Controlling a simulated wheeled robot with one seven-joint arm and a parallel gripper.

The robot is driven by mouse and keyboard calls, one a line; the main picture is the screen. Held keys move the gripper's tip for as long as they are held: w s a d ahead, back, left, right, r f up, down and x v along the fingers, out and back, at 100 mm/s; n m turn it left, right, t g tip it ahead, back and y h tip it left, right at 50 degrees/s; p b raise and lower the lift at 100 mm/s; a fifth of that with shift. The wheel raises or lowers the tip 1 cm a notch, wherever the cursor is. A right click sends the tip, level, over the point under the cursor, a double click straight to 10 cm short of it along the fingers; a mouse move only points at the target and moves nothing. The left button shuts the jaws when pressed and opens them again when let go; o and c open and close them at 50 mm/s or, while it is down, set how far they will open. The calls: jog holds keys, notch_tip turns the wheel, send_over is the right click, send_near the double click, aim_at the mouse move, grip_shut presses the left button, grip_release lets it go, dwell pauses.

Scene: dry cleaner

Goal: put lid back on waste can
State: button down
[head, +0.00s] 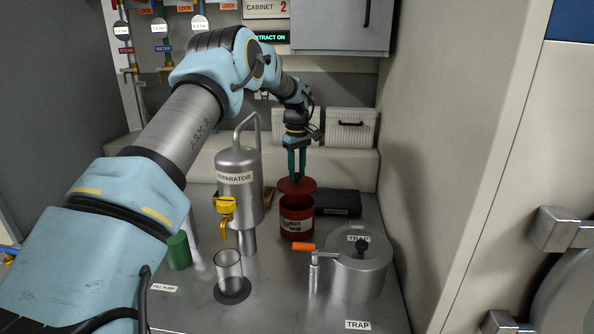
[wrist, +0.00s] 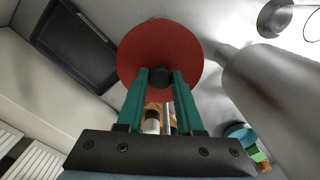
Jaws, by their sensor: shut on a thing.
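The red waste can (head: 297,222) stands on the steel counter, with a pale label on its front. My gripper (head: 297,174) is above it, pointing down, with teal fingers. It is shut on the dark knob of the round red lid (head: 297,186). In the wrist view the lid (wrist: 160,45) shows as a red disc beyond the fingertips of my gripper (wrist: 160,78). In the head view the lid is over the can's mouth and looks slightly above the rim. The lid hides the can in the wrist view.
The steel separator (head: 238,190) with a yellow valve (head: 224,207) stands left of the can. A dark tray (head: 337,203) lies behind right. A glass beaker (head: 230,270) and green cup (head: 178,251) stand front left.

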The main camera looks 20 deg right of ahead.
aim_at(297, 183)
notch_tip(297, 183, down, 4)
jog(key=shift+r+b, duration=0.25)
jog(key=shift+b, duration=0.8)
jog(key=shift+f, duration=0.9)
jog(key=shift+f, duration=0.15)
dwell(1.2)
grip_release()
dwell(0.6)
